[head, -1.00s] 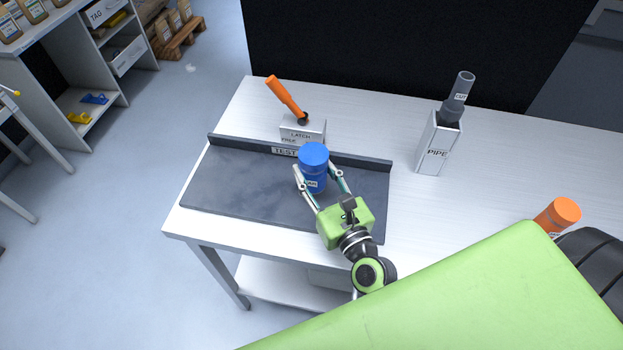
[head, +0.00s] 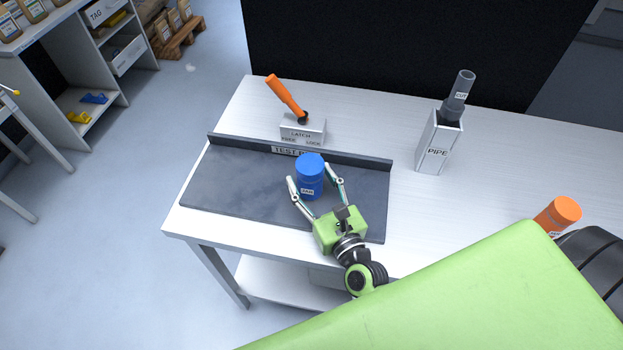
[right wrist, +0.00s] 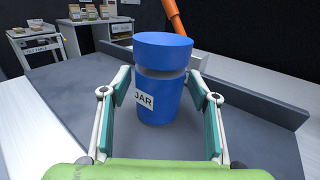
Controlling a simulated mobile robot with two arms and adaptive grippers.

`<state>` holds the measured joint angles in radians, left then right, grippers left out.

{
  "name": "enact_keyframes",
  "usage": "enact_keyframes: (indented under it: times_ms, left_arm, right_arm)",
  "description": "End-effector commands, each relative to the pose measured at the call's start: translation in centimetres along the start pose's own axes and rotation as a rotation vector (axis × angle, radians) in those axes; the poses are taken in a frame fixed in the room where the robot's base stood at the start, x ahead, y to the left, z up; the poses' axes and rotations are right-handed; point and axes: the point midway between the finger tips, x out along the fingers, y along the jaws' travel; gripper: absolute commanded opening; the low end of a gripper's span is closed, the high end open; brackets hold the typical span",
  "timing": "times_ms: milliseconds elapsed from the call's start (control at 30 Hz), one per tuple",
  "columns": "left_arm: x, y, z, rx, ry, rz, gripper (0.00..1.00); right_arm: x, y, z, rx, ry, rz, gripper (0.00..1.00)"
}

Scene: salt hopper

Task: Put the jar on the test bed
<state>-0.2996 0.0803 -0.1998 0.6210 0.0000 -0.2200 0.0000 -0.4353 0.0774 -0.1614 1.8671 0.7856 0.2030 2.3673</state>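The blue jar (head: 309,182), with a white JAR label and a wide blue lid, stands upright on the dark grey test bed (head: 235,185), right of its middle. My right gripper (head: 316,182) is around the jar with its fingers spread. In the right wrist view the jar (right wrist: 160,100) is between the finger pads of the gripper (right wrist: 161,95), with a gap on each side. The gripper is open and holds nothing. My left gripper is not in view.
Behind the bed's raised back edge stands a latch block (head: 303,130) with a tilted orange handle (head: 286,98). A PIPE holder (head: 437,145) with a grey pipe stands to the right. An orange-lidded container (head: 560,212) is at the far right. The bed's left part is clear.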

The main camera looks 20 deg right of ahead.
Motion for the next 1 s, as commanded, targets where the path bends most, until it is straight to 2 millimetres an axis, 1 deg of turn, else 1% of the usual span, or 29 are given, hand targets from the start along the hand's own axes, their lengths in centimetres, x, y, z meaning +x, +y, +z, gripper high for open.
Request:
enact_keyframes:
  times_ms: [233, 333, 400, 467, 800, 900, 1000]
  left_arm:
    - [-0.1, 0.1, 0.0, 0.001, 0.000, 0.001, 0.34]
    - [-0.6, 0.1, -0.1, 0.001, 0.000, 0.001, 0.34]
    - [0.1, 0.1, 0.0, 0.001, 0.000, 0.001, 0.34]
    - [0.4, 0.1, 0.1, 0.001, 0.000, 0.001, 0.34]
    - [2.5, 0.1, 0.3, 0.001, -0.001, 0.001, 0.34]
    - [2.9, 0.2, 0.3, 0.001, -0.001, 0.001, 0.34]
    - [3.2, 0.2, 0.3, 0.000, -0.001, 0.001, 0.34]
  right_arm:
    - [0.0, 0.0, 0.1, 0.000, 0.000, 0.000, 0.55]
    - [0.0, 0.0, 0.6, 0.000, 0.000, 0.000, 0.55]
    - [-1.0, 0.0, 0.0, -0.001, 0.004, 0.001, 0.55]
    - [-2.0, 0.0, -0.1, -0.001, 0.004, 0.002, 0.55]
    - [-8.8, 0.1, -0.1, -0.001, 0.004, 0.003, 0.55]
    - [-10.2, 0.1, 0.0, -0.002, 0.003, 0.003, 0.55]
    - [-11.2, 0.1, 0.1, -0.001, 0.001, 0.002, 0.55]
